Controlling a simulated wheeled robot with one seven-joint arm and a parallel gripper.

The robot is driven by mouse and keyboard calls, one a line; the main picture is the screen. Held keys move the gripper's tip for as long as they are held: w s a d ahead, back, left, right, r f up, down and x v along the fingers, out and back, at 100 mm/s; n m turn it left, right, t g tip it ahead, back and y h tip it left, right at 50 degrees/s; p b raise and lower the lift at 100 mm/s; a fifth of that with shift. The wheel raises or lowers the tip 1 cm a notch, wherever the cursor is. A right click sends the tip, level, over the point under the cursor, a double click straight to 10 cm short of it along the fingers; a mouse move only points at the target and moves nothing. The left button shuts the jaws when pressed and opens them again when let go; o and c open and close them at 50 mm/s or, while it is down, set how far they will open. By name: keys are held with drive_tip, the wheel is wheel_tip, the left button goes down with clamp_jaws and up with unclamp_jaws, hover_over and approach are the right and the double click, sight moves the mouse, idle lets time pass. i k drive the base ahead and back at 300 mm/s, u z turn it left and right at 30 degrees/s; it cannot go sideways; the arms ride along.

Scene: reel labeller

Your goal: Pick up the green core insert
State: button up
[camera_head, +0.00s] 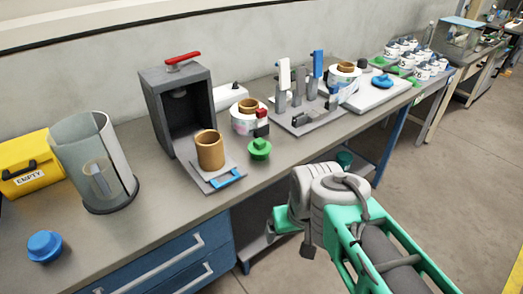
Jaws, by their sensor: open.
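The green core insert (260,149) stands on the grey bench top, just right of the dark grey press-like station. It looks like a round flanged piece with a narrower knob on top. My gripper (291,232) is in front of the bench's front edge, below and to the right of the insert and apart from it. It is open, and I see nothing held in it. My wrist partly hides the gripper, so the fingertips show only in part.
A brown core (210,150) stands on the station's plate left of the insert. A labelled reel (245,121) and a grey fixture (302,117) stand close behind and right. A clear cylinder (92,165), blue cap (45,246) and yellow bin (30,165) are at left.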

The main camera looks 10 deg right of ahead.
sight(259, 149)
drive_tip(key=u, duration=2.5)
drive_tip(key=k, duration=1)
drive_tip(key=z, duration=1.05)
drive_tip(key=i, duration=1)
